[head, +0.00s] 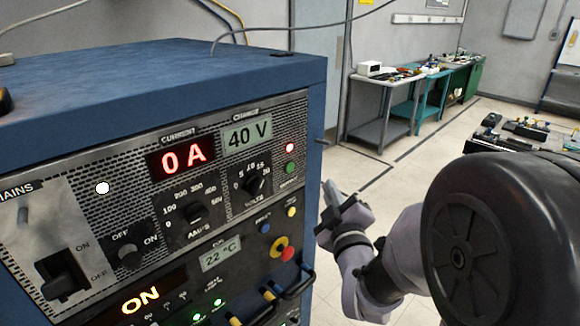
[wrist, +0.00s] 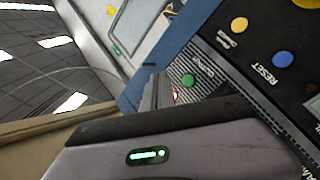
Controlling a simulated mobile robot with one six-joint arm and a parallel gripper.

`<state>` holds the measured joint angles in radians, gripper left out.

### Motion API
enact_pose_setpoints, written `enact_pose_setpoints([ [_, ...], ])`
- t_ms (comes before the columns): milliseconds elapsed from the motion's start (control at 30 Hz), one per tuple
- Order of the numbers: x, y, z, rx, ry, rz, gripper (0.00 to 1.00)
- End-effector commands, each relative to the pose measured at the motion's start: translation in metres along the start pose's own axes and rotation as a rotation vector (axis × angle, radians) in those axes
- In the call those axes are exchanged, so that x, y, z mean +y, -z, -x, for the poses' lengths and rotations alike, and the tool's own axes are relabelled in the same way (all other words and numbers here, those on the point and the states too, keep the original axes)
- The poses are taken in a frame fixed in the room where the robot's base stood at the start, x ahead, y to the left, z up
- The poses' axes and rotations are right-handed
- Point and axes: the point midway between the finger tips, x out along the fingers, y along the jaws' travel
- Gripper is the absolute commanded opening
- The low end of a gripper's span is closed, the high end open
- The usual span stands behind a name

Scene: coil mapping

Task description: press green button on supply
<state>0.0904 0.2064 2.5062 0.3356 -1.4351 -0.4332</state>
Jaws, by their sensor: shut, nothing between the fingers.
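The supply is a blue cabinet (head: 200,75) with a grey front panel, filling the left of the head view. The green button (head: 291,168) sits at the panel's upper right, below a lit red one (head: 290,147). In the wrist view the green button (wrist: 188,81) shows just right of my fingertips, and the red one is partly hidden behind them. My gripper (head: 331,192) is shut and empty, to the right of the panel and slightly lower than the green button in the head view. Its fingers (wrist: 158,90) point toward the panel in the wrist view. I see no contact.
The panel reads 0 A (head: 182,159) and 40 V (head: 247,135). Blue (head: 265,229) and yellow (head: 291,211) buttons and a red-yellow emergency knob (head: 281,249) sit below the green one.

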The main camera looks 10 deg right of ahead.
Motion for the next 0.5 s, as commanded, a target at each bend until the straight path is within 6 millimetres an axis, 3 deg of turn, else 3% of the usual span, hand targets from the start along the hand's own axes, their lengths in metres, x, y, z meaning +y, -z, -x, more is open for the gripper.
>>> enact_pose_setpoints([
  [500, -0.031, 0.03, -0.055, 0.002, 0.0, 0.001, 0.0],
])
